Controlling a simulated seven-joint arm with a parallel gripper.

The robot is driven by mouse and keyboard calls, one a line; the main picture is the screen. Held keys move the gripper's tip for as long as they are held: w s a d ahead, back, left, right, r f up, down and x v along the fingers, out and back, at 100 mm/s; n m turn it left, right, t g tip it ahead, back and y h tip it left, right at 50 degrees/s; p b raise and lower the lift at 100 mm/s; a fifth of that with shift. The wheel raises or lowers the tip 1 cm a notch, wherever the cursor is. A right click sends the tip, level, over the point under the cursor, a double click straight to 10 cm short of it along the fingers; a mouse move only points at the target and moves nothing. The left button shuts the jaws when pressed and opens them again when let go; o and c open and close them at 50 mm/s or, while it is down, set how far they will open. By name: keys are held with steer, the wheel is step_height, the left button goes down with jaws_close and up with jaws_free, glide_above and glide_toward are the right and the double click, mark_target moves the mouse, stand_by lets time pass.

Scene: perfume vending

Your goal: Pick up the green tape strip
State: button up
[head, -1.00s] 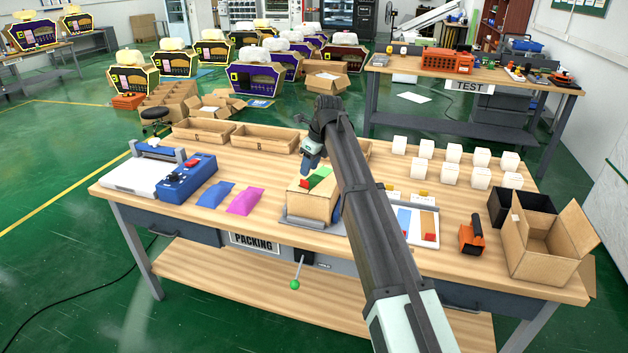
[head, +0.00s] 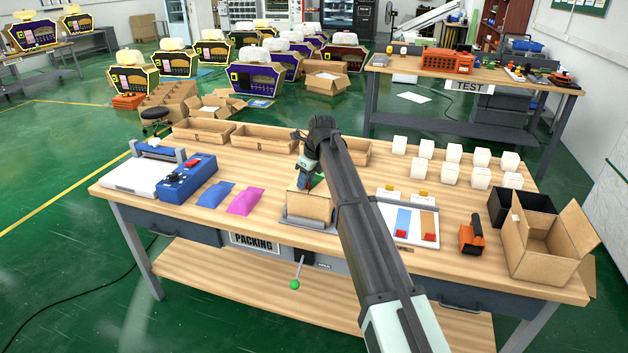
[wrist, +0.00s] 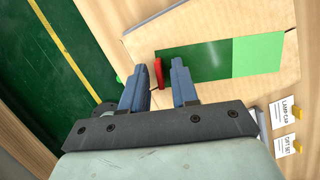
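The green tape strip (wrist: 258,54) lies across the top of a cardboard box (wrist: 288,18), dark green on its left part and bright green on its right. An upright red tab (wrist: 158,73) is at its left end in the wrist view. My gripper (wrist: 160,66) is open, with the tab showing between its fingertips and a gap visible on each side. In the head view, my gripper (head: 304,187) is low over the top of the box (head: 308,206). It hides most of the strip; only a small green bit (head: 319,179) shows.
The box stands on a grey plate (head: 310,224) on the packing table. A white tray (head: 383,228) to the right holds a blue and an orange strip with red ends. Purple and blue packets (head: 246,201) lie left. White boxes (head: 480,178) stand at the right back.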

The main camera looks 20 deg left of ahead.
jaws_close()
step_height(320, 180, up, 15)
stand_by(2.0)
